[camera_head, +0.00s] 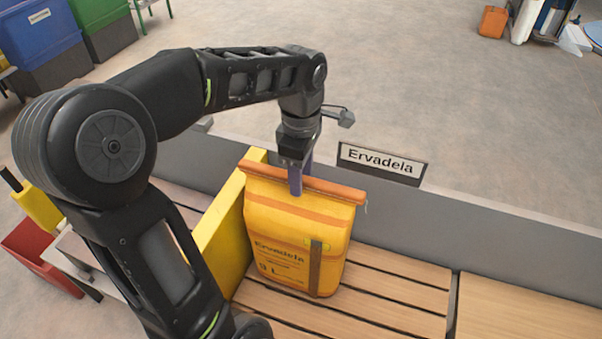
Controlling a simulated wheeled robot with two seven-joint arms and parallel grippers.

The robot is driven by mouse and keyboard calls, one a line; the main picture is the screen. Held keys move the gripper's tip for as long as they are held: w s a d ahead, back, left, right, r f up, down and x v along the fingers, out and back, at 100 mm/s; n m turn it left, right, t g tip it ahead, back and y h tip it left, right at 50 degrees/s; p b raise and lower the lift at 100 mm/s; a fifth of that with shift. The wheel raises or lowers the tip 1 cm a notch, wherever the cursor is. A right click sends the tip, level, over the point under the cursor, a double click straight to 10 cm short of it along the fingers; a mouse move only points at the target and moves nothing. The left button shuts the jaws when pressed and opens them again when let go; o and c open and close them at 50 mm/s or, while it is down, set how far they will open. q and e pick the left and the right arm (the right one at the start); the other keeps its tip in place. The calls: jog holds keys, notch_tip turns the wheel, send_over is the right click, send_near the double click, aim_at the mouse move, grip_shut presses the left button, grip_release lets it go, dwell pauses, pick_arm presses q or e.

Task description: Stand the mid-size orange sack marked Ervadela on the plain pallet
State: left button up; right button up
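The orange sack (297,235) marked Ervadela stands upright on a slatted wooden surface (395,290), close beside a yellow panel (222,235). It has a rolled orange top edge and a brown strap down its front. My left gripper (297,178) comes down from above with its purple fingers on either side of the rolled top, shut on it. The far finger is mostly hidden behind the roll. I cannot tell whether the slatted surface is the plain pallet. My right gripper is not in view.
A sign reading Ervadela (382,162) stands on the grey ledge (480,230) behind the sack. A smoother wooden board (525,312) lies at the right. Blue (40,30) and green (100,22) bins are at the upper left, and a red bin (40,255) at the lower left.

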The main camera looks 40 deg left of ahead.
pick_arm(q)
jog(key=shift+f, duration=0.1)
notch_tip(320, 180, up, 8)
dwell(0.6)
jog(key=shift+s, duration=0.1)
dwell(0.7)
